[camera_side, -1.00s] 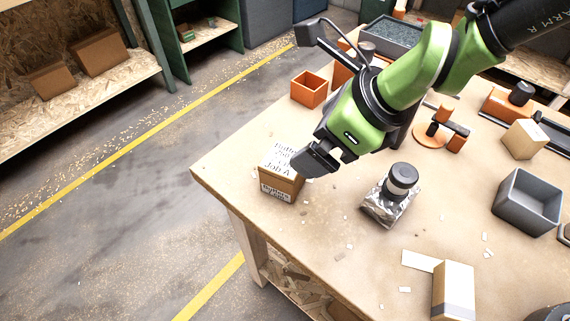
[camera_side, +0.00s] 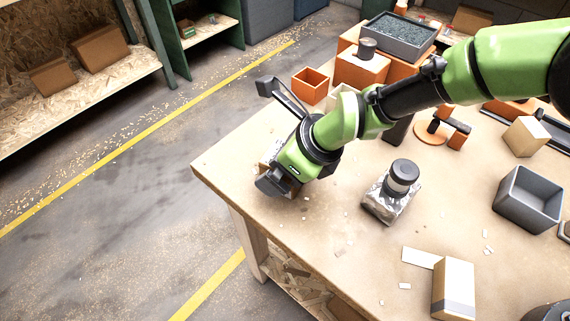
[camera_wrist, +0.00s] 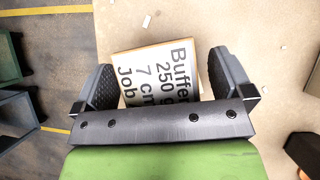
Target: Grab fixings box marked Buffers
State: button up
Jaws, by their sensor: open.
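The Buffers box (camera_wrist: 158,72) is a cardboard box with a white label; in the wrist view I read "Buffe", "250 g", "7 cm" and "Job" on its top. In the side view it stands near the table's left corner, mostly hidden by my gripper (camera_side: 272,172). My gripper is open; in the wrist view (camera_wrist: 160,82) its two fingers stand to the left and right of the box.
On the table (camera_side: 330,280) are a foil-wrapped block with a black cap (camera_side: 390,195), an orange open bin (camera_side: 310,86), a grey bin (camera_side: 528,200) and a white-and-tan box (camera_side: 454,290). The table's left edge is close to the gripper. White scraps lie about.

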jog(key=c, duration=1.2)
